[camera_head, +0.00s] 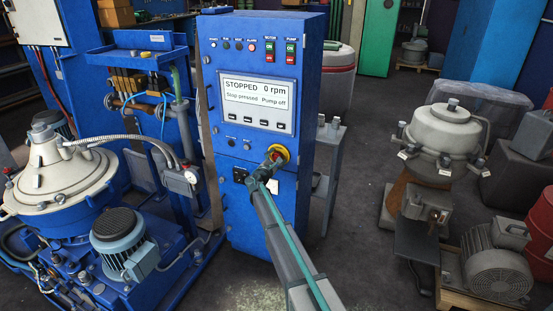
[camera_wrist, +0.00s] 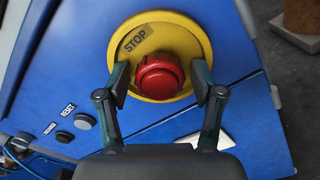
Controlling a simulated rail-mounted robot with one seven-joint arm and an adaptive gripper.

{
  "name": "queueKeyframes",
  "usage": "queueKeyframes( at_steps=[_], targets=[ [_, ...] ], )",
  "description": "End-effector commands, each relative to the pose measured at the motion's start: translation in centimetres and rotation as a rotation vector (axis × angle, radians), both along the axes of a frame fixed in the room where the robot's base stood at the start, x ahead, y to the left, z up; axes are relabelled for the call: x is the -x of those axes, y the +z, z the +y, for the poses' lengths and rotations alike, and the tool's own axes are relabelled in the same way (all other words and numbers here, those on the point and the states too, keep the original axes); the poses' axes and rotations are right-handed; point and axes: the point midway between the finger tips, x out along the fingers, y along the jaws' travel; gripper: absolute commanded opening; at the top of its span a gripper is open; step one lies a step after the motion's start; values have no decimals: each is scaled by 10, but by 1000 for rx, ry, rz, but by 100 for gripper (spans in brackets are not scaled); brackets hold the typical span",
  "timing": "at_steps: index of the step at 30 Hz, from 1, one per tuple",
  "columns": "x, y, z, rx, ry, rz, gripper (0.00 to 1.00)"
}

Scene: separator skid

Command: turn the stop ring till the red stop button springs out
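The red stop button (camera_wrist: 160,77) sits in the middle of a yellow stop ring (camera_wrist: 192,45) marked STOP, on the front of the blue control cabinet (camera_head: 218,204). The ring also shows in the head view (camera_head: 283,149), partly hidden by my gripper (camera_head: 270,166). In the wrist view my gripper (camera_wrist: 161,86) is open, with one finger on each side of the red button and in front of the ring. A gap shows between each finger and the button. I cannot tell whether the fingertips touch the ring. The cabinet screen (camera_head: 258,102) reads STOPPED, 0 rpm, Stop pressed, Pump off.
Grey and black buttons labelled RESET (camera_wrist: 84,121) and DISABLE (camera_wrist: 65,137) are left of the ring. A separator (camera_head: 62,180) with hoses stands left of the cabinet. A grey machine (camera_head: 445,130) stands right.

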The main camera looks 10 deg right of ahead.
Motion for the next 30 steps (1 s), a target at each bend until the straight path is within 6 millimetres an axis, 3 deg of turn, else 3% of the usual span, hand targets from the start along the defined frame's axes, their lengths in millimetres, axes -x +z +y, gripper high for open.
queueKeyframes(
  at_steps=[1, 9, 20, 30],
  targets=[
    [0, 0, 0, 0, 0, 0, 54],
    [0, 0, 0, 0, 0, 0, 12],
    [1, -4, 0, -45, 0, -30, 12],
    [1, -8, 0, -205, -1, -130, 12]
  ],
)
